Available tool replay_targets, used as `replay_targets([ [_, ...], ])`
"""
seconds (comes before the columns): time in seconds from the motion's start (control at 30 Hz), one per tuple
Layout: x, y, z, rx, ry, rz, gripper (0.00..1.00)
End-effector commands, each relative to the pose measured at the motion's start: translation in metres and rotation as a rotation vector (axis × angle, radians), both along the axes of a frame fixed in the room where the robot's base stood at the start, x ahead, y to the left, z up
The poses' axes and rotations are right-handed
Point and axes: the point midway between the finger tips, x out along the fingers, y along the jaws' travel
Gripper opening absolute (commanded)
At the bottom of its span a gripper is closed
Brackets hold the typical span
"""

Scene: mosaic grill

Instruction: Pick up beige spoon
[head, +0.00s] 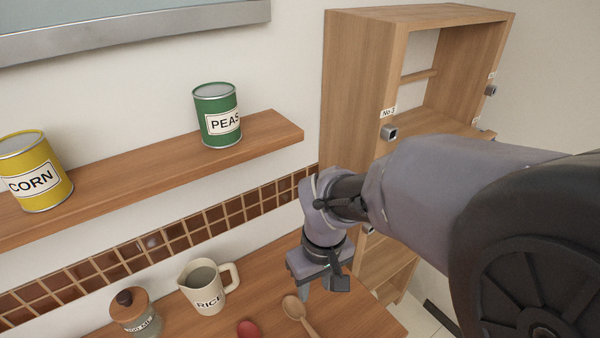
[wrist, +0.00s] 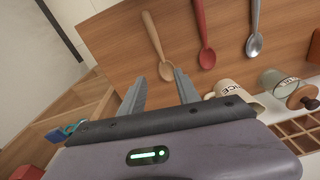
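The beige spoon (head: 297,312) lies on the wooden counter (head: 345,322), just left of my gripper (head: 318,288) in the head view. In the wrist view the beige spoon (wrist: 157,48) lies beyond the fingertips, its bowl close to the gap between them and its handle running up and left. My gripper (wrist: 161,78) has its two fingers spread apart with nothing between them. The spoon is apart from the fingers as far as I can see. In the head view the fingers are partly hidden by the gripper body.
A red spoon (wrist: 203,35) and a grey spoon (wrist: 254,30) lie beside the beige one. A RICE mug (head: 208,285) and a lidded jar (head: 137,312) stand near the wall. A shelf (head: 130,180) holds PEAS and CORN cans above. A wooden cabinet (head: 358,85) stands behind my arm.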

Motion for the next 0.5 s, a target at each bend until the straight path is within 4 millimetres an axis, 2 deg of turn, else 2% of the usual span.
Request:
replay_targets([
  [0.1, 0.007, 0.012, -0.017, -0.034, 0.044, 0.105, 0.39],
  [0.23, 0.008, 0.015, -0.04, -0.046, 0.062, 0.144, 0.39],
  [0.5, 0.008, 0.014, -0.122, -0.045, 0.06, 0.142, 0.39],
])
